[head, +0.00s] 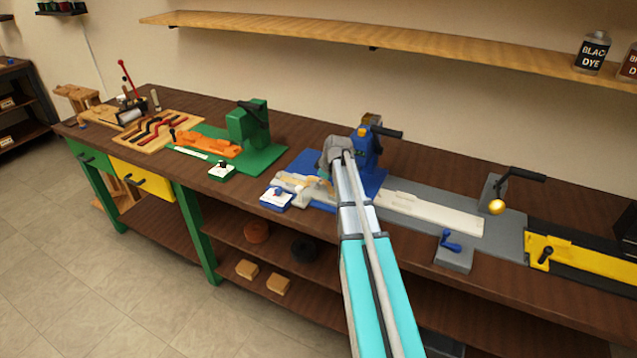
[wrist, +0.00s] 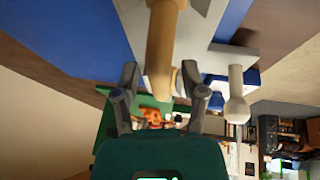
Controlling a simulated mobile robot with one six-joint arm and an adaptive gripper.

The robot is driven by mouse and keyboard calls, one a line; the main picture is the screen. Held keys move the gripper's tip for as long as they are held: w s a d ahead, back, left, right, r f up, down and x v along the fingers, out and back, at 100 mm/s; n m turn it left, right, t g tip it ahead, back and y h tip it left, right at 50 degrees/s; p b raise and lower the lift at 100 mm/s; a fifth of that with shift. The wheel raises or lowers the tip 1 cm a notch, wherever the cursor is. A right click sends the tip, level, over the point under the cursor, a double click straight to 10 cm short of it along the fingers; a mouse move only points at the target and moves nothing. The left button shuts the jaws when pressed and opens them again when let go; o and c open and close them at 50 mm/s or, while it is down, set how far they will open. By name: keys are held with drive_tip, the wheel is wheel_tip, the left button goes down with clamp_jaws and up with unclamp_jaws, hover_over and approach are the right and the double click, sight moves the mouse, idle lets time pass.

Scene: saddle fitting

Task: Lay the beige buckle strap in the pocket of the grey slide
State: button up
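A beige strap-like piece (wrist: 160,55), probably the buckle strap, runs down from the top of the wrist view to between the fingers. In the head view a beige piece (head: 292,181) lies at the blue station, beside my gripper (head: 327,185). The pale grey part (head: 318,198) is there too, partly hidden by my arm. Its pocket cannot be made out.
A blue press (head: 368,145) stands just behind my gripper. A green press (head: 247,125) with an orange piece (head: 205,144) is to the left. A long cream strip (head: 435,213) on a grey plate and a yellow fixture (head: 580,260) are to the right.

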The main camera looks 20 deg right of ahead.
drive_tip(key=shift+r, duration=0.1)
idle(0.3)
drive_tip(key=p+v, duration=1.1)
drive_tip(key=v, duration=0.1)
idle(0.6)
idle(0.5)
drive_tip(key=s+a+m+g, duration=0.2)
drive_tip(key=s+a+m, duration=0.2)
drive_tip(key=s+a, duration=0.6)
drive_tip(key=s+a+f+m+g+h, duration=0.1)
drive_tip(key=s+a+m, duration=0.3)
drive_tip(key=s+a, duration=0.7)
drive_tip(key=a+g, duration=0.1)
drive_tip(key=a, duration=0.3)
drive_tip(key=shift+f+g, duration=0.35)
drive_tip(key=shift+g, duration=0.05)
